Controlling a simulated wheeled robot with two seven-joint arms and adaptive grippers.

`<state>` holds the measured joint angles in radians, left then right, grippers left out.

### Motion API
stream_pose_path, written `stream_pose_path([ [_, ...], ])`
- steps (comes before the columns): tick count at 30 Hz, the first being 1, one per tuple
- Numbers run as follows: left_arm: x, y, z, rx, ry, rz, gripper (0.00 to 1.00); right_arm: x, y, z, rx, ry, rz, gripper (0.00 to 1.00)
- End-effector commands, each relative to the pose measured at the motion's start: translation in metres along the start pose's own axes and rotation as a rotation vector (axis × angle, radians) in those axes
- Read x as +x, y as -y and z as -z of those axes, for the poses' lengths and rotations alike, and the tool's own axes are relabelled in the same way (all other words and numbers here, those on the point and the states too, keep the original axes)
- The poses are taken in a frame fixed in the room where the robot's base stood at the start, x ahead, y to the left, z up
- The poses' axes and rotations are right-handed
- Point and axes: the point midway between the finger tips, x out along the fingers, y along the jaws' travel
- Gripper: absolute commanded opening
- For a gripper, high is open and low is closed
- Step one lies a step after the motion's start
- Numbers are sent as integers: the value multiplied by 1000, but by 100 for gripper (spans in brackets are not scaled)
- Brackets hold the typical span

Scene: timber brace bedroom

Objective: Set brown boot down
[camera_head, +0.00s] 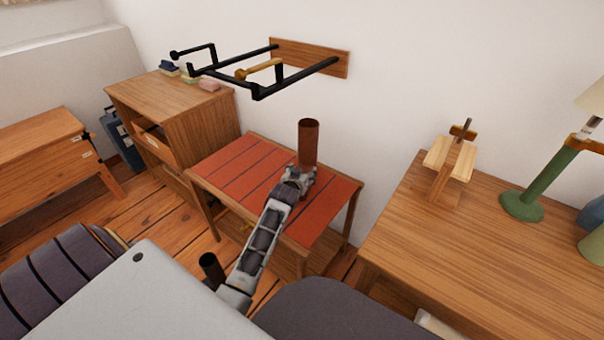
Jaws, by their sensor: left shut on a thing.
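The brown boot (309,143) shows as an upright brown shaft with a dark open top, above the red slatted table (226,165). My left gripper (302,177) is shut on its lower part. The gripper hides the boot's lower end, so I cannot tell whether it touches the tabletop. A second dark brown open-topped tube (211,268), similar in look, stands low beside my left arm, partly hidden; I cannot tell if it is a boot. My right gripper is not in view.
A black-barred wall rack (262,88) juts out above the table. A wooden cabinet (190,120) stands left of it. A desk (490,255) on the right holds a wooden stand (450,160) and green lamp (540,180). The red tabletop's left part is clear.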

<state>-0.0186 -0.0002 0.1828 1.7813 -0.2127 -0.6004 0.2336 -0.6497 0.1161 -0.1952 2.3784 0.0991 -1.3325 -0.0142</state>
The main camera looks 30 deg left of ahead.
Motion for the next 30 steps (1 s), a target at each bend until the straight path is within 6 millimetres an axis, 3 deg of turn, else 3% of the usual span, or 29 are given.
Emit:
stream_pose_path([
  [1, 0, 0, 0, 0, 0, 0, 72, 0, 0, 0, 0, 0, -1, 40],
  [6, 0, 0, 0, 0, 0, 0, 90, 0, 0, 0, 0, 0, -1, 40],
  [20, -2, 0, 2, 0, 0, 0, 90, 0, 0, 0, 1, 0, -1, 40],
  [30, -24, 0, 2, 0, 1, 0, 90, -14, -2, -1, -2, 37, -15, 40],
])
